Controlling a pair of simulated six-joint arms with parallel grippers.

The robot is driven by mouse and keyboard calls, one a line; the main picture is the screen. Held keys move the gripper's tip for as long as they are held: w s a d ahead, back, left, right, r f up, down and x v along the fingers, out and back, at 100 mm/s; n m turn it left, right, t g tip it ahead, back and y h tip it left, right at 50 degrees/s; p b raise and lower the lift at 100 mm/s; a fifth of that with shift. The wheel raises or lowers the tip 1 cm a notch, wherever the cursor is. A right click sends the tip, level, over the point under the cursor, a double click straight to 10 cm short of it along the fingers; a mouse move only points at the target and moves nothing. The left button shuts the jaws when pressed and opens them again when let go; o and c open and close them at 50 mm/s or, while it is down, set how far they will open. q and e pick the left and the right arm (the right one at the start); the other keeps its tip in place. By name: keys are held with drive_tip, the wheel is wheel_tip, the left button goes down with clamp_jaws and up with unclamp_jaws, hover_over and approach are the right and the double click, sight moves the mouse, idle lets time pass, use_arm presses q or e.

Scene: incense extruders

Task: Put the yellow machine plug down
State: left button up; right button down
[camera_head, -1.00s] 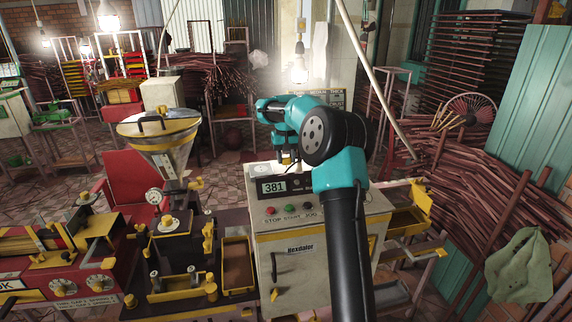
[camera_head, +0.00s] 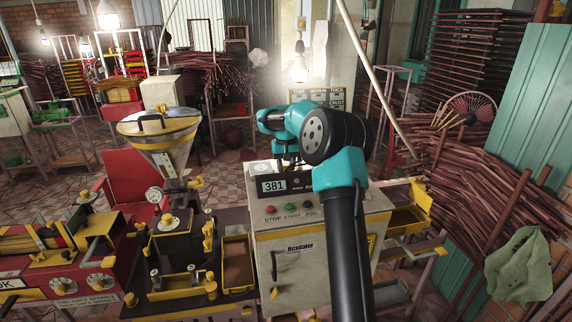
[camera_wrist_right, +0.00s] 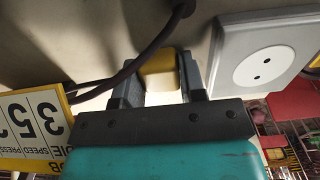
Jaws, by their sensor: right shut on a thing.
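In the right wrist view, the yellow plug (camera_wrist_right: 158,70) sits between the two dark fingers of my right gripper (camera_wrist_right: 158,88), which is shut on it. A dark cable (camera_wrist_right: 133,68) runs past the plug and the fingers. A white wall socket (camera_wrist_right: 264,68) with two round holes is to the right of the plug, apart from it. In the head view, my right gripper (camera_head: 287,160) is low behind the top of the grey control cabinet (camera_head: 300,265); its fingertips and the plug are hidden there. My left gripper is not in view.
A yellow-edged card (camera_wrist_right: 30,122) with black digits is at the left of the wrist view. A metal hopper (camera_head: 162,140) stands left of the cabinet, and bundles of brown sticks (camera_head: 480,195) lie right.

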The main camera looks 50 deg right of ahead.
sight(286, 164)
drive_tip(key=c, duration=0.7)
unclamp_jaws()
wheel_tip(286, 164, up, 13)
idle(0.7)
